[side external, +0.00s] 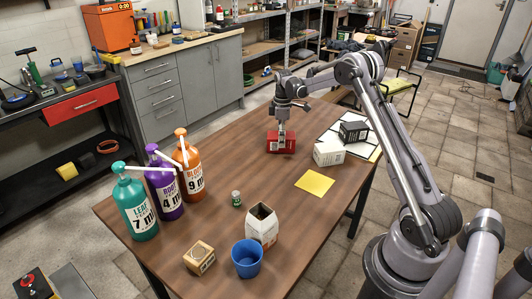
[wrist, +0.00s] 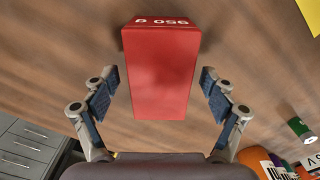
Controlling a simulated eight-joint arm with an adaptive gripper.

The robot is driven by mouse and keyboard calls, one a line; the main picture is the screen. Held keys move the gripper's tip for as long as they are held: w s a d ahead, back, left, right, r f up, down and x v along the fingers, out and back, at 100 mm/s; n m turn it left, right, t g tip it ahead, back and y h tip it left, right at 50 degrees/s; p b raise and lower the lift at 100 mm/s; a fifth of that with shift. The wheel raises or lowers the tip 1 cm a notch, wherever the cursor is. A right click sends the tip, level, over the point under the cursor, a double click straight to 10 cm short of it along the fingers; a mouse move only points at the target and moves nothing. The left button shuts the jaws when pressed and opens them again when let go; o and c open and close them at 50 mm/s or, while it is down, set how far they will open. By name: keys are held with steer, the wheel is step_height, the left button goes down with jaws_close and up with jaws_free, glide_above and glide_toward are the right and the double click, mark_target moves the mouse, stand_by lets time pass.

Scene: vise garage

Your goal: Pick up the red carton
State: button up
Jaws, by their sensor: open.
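The red carton (side external: 281,143) lies on the brown wooden table toward its far end in the side view. In the wrist view the red carton (wrist: 160,68) sits between my gripper's two fingers, with white print on its far edge. My gripper (side external: 281,127) is directly above the carton, pointing down. In the wrist view my gripper (wrist: 160,97) is open, with one blue-padded finger on each side and a visible gap to the carton on both sides.
A white box (side external: 329,154) and a dark box (side external: 353,131) stand right of the carton. A yellow sheet (side external: 314,183) lies nearer.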

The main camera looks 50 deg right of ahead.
jaws_close()
steer(key=shift+r, duration=0.1)
